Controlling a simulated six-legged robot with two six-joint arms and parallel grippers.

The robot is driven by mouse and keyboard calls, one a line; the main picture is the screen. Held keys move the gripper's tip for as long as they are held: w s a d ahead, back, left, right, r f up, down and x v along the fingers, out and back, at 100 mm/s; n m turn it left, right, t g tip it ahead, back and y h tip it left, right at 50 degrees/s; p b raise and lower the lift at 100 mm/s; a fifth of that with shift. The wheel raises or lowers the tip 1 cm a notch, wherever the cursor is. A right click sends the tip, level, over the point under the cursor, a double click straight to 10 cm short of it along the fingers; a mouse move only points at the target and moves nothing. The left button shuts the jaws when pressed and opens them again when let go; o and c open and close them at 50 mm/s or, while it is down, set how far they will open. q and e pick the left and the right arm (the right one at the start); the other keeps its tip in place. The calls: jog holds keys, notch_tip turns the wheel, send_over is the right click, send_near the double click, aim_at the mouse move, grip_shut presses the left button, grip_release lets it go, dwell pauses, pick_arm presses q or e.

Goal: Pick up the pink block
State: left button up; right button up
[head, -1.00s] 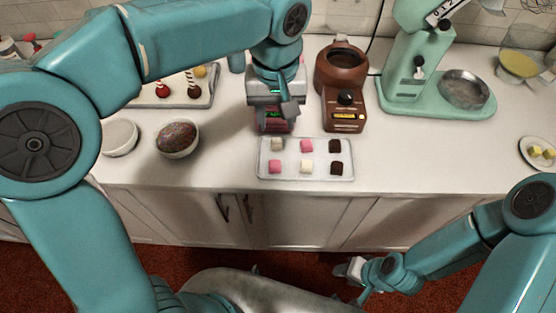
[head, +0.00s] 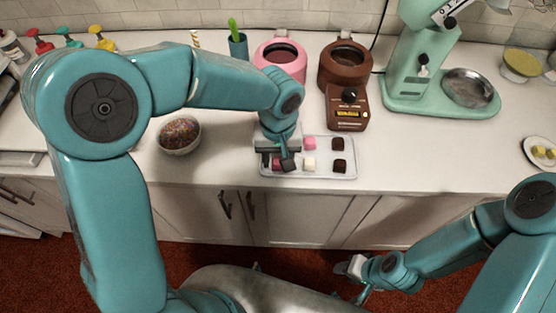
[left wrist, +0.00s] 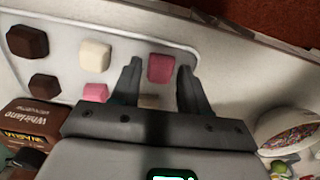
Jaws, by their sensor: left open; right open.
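A white tray (head: 348,171) on the counter holds two rows of small blocks. One pink block (left wrist: 161,68) lies in the tray's near-left corner and shows between my left gripper's fingertips in the left wrist view. In the head view that gripper (head: 277,163) mostly hides it. My left gripper is open, pointing down over the tray's left end, fingers on either side of the block. Another pink block (head: 309,143) sits in the back row, also in the left wrist view (left wrist: 95,92). My right gripper (head: 352,279) is open and empty, low in front of the cabinets.
Two dark blocks (head: 338,144) and a cream block (head: 309,164) share the tray. A brown warmer (head: 347,75) and a pink warmer (head: 281,62) stand behind. A sprinkle bowl (head: 179,134) is left; a green mixer (head: 410,75) is right.

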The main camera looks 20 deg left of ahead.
aim_at(278, 164)
pick_arm(q)
jog(key=c, duration=0.8)
notch_tip(278, 164, up, 20)
jog(key=p, duration=0.1)
jog(key=shift+w+r, duration=0.1)
